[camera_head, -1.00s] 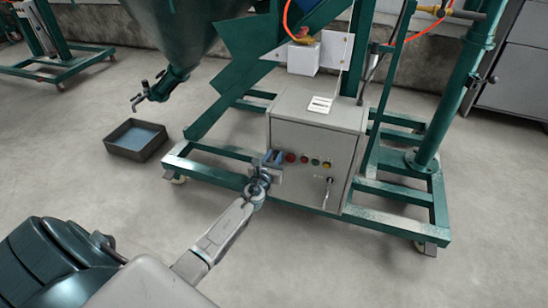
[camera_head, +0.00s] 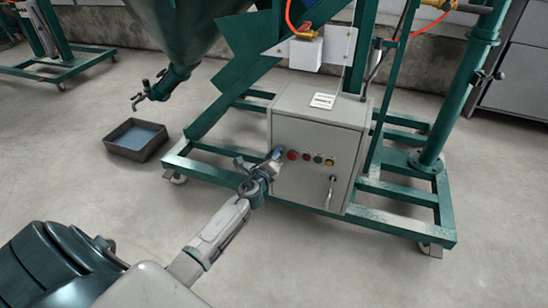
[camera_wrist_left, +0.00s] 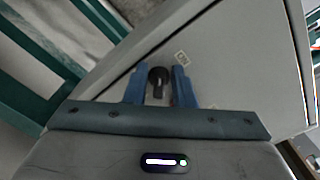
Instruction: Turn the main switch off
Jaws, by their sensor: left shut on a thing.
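The main switch is a black rotary knob (camera_wrist_left: 158,77) on the front panel of the grey control box (camera_head: 310,155). My left gripper (camera_wrist_left: 158,88) is shut on the knob, with one blue finger on each side of it. In the head view my left gripper (camera_head: 276,156) is at the left end of the panel's row of buttons and hides the knob. A small label (camera_wrist_left: 181,58) sits beside the knob in the wrist view. My right gripper is not in view.
Red (camera_head: 292,155), green (camera_head: 317,160) and yellow (camera_head: 328,163) buttons sit right of my gripper. A key-like handle (camera_head: 330,190) is below them. The box stands on a green wheeled frame (camera_head: 395,228). A dark tray (camera_head: 135,140) lies on the floor at left.

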